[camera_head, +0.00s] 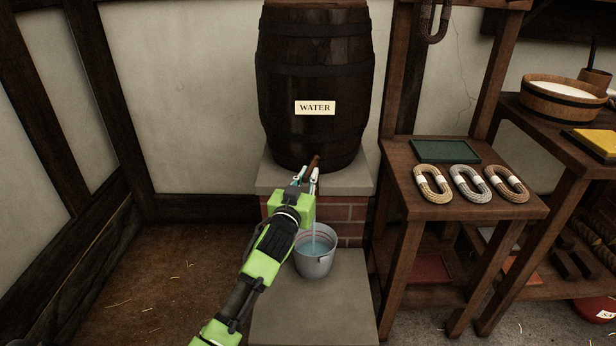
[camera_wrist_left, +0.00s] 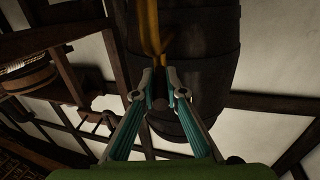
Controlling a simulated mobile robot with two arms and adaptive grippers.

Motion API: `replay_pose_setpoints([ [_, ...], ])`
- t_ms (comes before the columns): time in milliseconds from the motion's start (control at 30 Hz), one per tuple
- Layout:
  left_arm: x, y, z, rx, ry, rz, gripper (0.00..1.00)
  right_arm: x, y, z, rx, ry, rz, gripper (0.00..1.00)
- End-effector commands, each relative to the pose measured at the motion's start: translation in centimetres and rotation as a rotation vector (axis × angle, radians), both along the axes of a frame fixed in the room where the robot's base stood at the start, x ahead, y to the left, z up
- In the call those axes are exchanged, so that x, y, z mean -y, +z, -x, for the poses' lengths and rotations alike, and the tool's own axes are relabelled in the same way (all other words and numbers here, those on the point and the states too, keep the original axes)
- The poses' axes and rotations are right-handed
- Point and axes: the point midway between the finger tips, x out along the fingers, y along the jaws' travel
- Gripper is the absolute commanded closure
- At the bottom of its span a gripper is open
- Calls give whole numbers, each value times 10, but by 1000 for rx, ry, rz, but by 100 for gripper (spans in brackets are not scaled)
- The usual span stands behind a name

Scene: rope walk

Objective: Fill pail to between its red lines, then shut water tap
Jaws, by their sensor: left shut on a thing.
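A grey metal pail (camera_head: 314,264) stands upright on a stone slab below the barrel. A stream of water falls into it, and bluish water shows inside. A reddish line shows near its rim; I cannot read the level against the lines. The dark barrel (camera_head: 312,70) carries a WATER label (camera_head: 315,108). The wooden tap (camera_head: 314,163) sticks out low on its front, mostly hidden by my left gripper (camera_head: 306,180). That gripper is shut on the tap, which also shows between its fingers in the left wrist view (camera_wrist_left: 158,103). My right gripper is not in view.
The barrel rests on a brick plinth with a stone top (camera_head: 348,183). The stone slab (camera_head: 310,318) lies in front. To the right, a wooden stand (camera_head: 398,155) holds a green tray (camera_head: 445,151) and three rope coils (camera_head: 470,184). The floor on the left is clear.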

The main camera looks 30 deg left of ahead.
Motion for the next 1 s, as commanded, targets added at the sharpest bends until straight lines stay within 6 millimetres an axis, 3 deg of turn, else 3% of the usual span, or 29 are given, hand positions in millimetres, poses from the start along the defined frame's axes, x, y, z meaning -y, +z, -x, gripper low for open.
replay_pose_setpoints([
  [33, 0, 2, 0, 4, -1, -1, 100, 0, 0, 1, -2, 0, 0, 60],
  [100, 0, 2, 0, 4, -1, -1, 76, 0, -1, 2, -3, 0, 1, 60],
  [133, 0, 2, 0, 4, -1, -1, 72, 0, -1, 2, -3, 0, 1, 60],
  [567, 1, 0, 5, 1, -1, 1, 72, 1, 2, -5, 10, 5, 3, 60],
  [767, 7, 0, 31, 0, -1, 1, 72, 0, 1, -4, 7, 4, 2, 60],
  [1000, 18, -1, 79, -1, -1, 2, 72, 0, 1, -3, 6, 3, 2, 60],
])
